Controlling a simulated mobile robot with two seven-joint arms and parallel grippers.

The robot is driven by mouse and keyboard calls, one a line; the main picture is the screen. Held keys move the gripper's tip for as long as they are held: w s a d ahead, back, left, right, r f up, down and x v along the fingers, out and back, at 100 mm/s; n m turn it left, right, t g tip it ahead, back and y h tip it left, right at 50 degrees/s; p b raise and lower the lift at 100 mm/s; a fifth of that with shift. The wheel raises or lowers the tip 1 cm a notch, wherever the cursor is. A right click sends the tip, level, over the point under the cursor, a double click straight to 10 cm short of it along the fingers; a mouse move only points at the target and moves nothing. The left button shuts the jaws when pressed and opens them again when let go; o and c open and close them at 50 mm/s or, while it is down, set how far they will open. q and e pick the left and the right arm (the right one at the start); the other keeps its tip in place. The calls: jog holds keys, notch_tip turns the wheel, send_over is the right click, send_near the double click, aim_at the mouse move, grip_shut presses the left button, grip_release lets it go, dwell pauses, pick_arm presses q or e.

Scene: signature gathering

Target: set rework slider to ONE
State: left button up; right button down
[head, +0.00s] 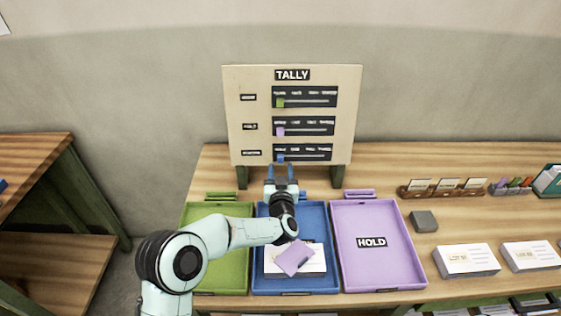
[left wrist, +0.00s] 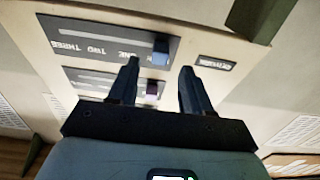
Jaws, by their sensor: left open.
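The tally board (head: 235,110) stands upright at the back of the table with three slider rows. The lowest row, the rework slider (head: 318,152), has a blue knob (head: 281,157) at its left end. In the left wrist view the board appears upside down, and the blue knob (left wrist: 161,52) sits past the word ONE, at the end nearest the row's label (left wrist: 215,64). My left gripper (head: 279,170) is open just below that knob; in the wrist view its fingers (left wrist: 158,82) straddle the knob's line. I cannot tell whether they touch it. My right gripper is out of view.
Green (head: 236,270), blue (head: 318,220) and purple (head: 415,275) trays lie before the board. A purple card (head: 294,258) rests on papers in the blue tray. A dark block (head: 424,221), card holders (head: 443,189) and paper stacks (head: 467,261) stand to the right.

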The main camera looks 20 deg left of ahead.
aim_at(280, 160)
pick_arm(q)
jog(key=shift+p+x, duration=0.3)
jog(key=shift+x, duration=1.65)
jog(key=shift+c, duration=0.3)
grip_shut()
jog(key=d, duration=0.2)
jog(key=w+d+p, duration=0.1)
jog(key=d, duration=0.1)
jog(key=shift+w+d, duration=0.2)
jog(key=shift+d, duration=0.2)
jog(key=shift+o, duration=0.3)
grip_release()
jog(key=shift+s, duration=0.1)
